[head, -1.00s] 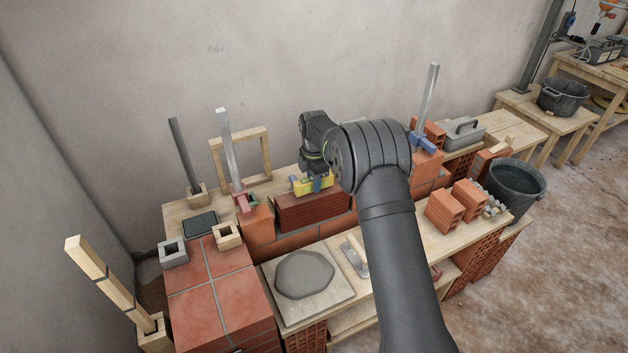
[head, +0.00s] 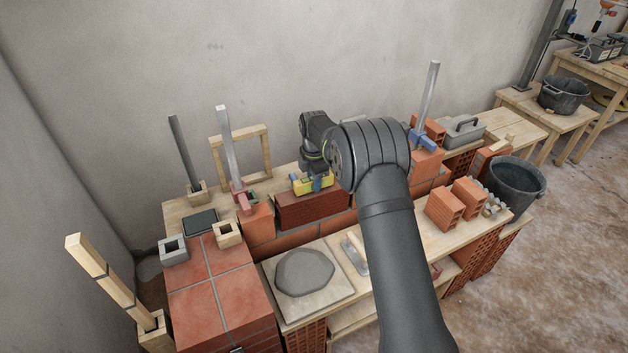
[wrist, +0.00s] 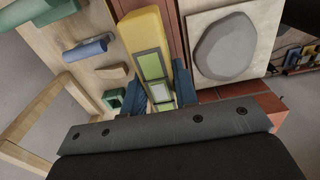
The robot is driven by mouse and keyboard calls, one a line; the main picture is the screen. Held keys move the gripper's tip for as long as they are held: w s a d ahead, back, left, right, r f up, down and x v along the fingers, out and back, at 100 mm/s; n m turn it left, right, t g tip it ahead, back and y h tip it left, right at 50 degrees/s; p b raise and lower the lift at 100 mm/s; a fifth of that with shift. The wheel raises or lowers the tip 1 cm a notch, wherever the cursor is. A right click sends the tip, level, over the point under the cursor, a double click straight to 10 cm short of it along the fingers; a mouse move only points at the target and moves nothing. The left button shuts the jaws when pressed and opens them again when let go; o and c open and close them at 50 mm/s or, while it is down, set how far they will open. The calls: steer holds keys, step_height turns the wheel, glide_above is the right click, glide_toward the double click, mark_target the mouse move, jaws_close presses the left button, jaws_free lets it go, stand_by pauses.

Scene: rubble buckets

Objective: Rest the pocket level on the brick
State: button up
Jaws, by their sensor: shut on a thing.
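The pocket level is yellow with green vial windows. It shows in the head view (head: 300,188) and in the wrist view (wrist: 143,37). My gripper (head: 316,182) is shut on it; in the wrist view the blue fingers of my gripper (wrist: 154,82) press on both sides of it. The dark red brick (head: 312,211) lies lengthwise on the low brick wall. The level is right over the brick's top, roughly along it. Whether it touches the brick cannot be told. In the wrist view the level covers much of the brick (wrist: 175,35).
A bar clamp with a red jaw (head: 241,195) stands left of the brick, and one with a blue jaw (head: 423,141) stands to the right. A wooden frame (head: 267,152) stands behind. A mortar board (head: 337,302) and a trowel (head: 355,254) lie in front.

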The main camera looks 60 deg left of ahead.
steer(key=shift+f, duration=0.2)
steer(key=o, duration=1.1)
step_height(320, 180, up, 17)
steer(key=shift+r, duration=0.2)
steer(key=shift+f, duration=0.1)
step_height(320, 180, down, 17)
steer(key=shift+f, duration=0.2)
steer(key=shift+r, duration=0.15)
steer(key=shift+r, duration=0.1)
